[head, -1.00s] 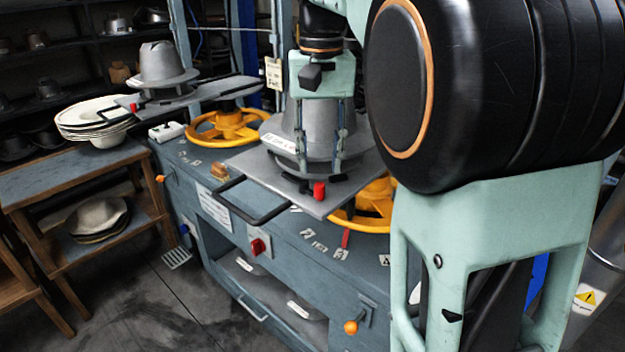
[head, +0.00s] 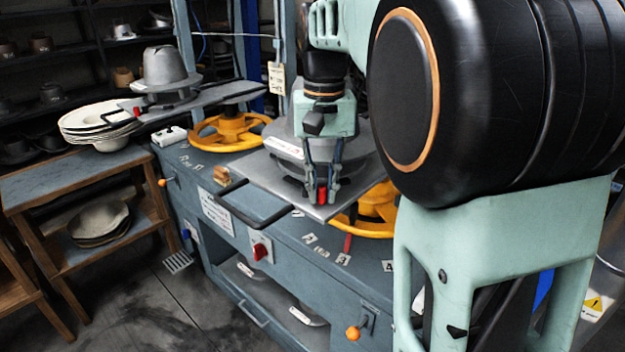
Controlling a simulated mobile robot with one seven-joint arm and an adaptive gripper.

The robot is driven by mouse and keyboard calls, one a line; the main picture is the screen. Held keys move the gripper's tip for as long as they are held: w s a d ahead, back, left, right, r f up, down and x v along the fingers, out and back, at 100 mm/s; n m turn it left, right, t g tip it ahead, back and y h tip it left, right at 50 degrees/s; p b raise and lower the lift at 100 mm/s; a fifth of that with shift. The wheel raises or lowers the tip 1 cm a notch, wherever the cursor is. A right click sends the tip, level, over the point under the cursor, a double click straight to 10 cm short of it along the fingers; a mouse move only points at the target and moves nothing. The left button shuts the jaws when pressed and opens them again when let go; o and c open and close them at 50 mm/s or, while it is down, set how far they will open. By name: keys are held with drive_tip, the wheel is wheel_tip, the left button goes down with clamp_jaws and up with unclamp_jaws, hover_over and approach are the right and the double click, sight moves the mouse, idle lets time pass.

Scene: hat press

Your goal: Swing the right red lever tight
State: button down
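The right red lever (head: 322,196) is a short red knob at the front edge of the right grey plate (head: 270,180). My gripper (head: 323,192) points down over this edge. Its fingers are drawn in close, one on each side of the red knob, and appear shut on it. The fingertips partly hide the lever, so its exact angle is hard to see. A grey hat form stands on the plate behind my gripper.
A black loop handle (head: 252,208) sticks out at the plate's left front. Yellow handwheels (head: 228,132) sit under the plates. The left plate (head: 205,97) carries another hat form and a red lever (head: 136,112). Hats (head: 95,125) are stacked on a wooden stand.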

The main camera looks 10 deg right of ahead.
sight(301, 207)
drive_tip(key=shift+s+m, duration=0.1)
drive_tip(key=shift+m, duration=0.2)
drive_tip(key=shift+s+a+r+m+p, duration=0.15)
drive_tip(key=shift+a+m+p, duration=0.2)
drive_tip(key=shift+m+p, duration=0.35)
drive_tip(key=m, duration=0.2)
drive_tip(key=a+m+p, duration=0.1)
drive_tip(key=m, duration=0.1)
drive_tip(key=shift+s+a, duration=0.1)
drive_tip(key=shift+s, duration=0.05)
drive_tip(key=m+p, duration=0.1)
drive_tip(key=a+m, duration=0.1)
drive_tip(key=m, duration=0.1)
drive_tip(key=shift+a+p, duration=0.1)
drive_tip(key=shift+p, duration=0.3)
drive_tip(key=shift+w+a+m+p, duration=0.15)
drive_tip(key=shift+a+m+p, duration=0.15)
drive_tip(key=shift+m, duration=0.55)
drive_tip(key=shift+w+a+m+p, duration=0.1)
drive_tip(key=shift+a+m+p, duration=0.15)
drive_tip(key=shift+m, duration=0.6)
drive_tip(key=c, duration=1.9)
unclamp_jaws()
